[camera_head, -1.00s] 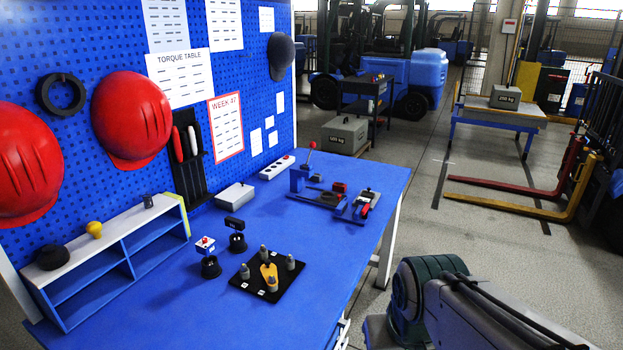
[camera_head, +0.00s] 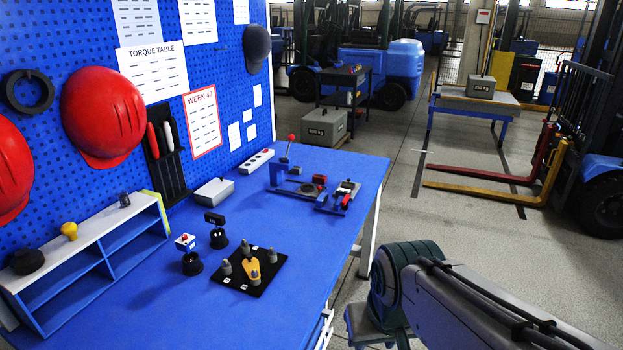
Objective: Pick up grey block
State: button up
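Several grey blocks are in view, and I cannot tell which one the task names. One grey block with a handle and a weight label (camera_head: 481,86) sits on a blue-framed table (camera_head: 456,105) at the back right. A larger grey block (camera_head: 321,127) with a handle and label stands beyond the blue bench. A light grey box (camera_head: 214,192) lies on the bench near the pegboard. My arm shows at the lower right, but my gripper is not visible. Nothing is seen touching any of these blocks.
The blue bench (camera_head: 168,292) fills the left, with a black peg plate (camera_head: 265,283), a red-knobbed clamp fixture (camera_head: 300,194) and a low shelf (camera_head: 112,212). Forklift forks (camera_head: 497,196) lie low at the right. Grey floor between bench and forks is open.

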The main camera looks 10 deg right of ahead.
aim_at(297, 170)
jog(key=z, duration=0.8)
jog(key=k, duration=1.05)
jog(key=z, duration=1.25)
jog(key=i, duration=1.95)
jog(key=u, duration=0.4)
jog(key=i, duration=1.65)
jog(key=u, duration=1.05)
jog(key=i, duration=1.1)
jog(key=u, duration=1.8)
jog(key=i, duration=1.35)
jog(key=u, duration=0.6)
